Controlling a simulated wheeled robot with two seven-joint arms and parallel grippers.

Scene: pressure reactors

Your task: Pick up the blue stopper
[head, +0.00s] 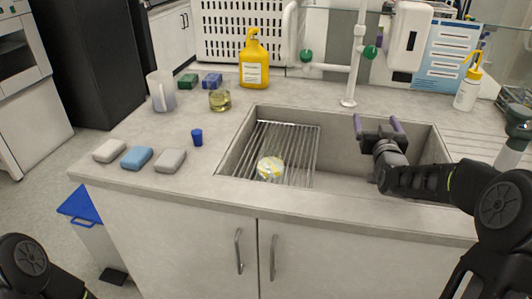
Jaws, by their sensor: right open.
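The blue stopper (197,137) is a small, dark blue cup-like piece. It stands on the grey counter left of the sink, behind the grey sponge. My right gripper (378,122) is over the right part of the sink, with its two purple-tipped fingers apart and nothing between them. It is well to the right of the stopper, with the sink's rack between them. My left arm shows only as a dark link at the bottom left, and its gripper is out of view.
The sink (340,160) holds a wire rack (300,150) with a round yellowish item (270,168). Near the stopper are a glass beaker (220,100), a clear jug (161,91) and three sponges (138,157). A yellow bottle (254,62) stands behind. The counter around the stopper is clear.

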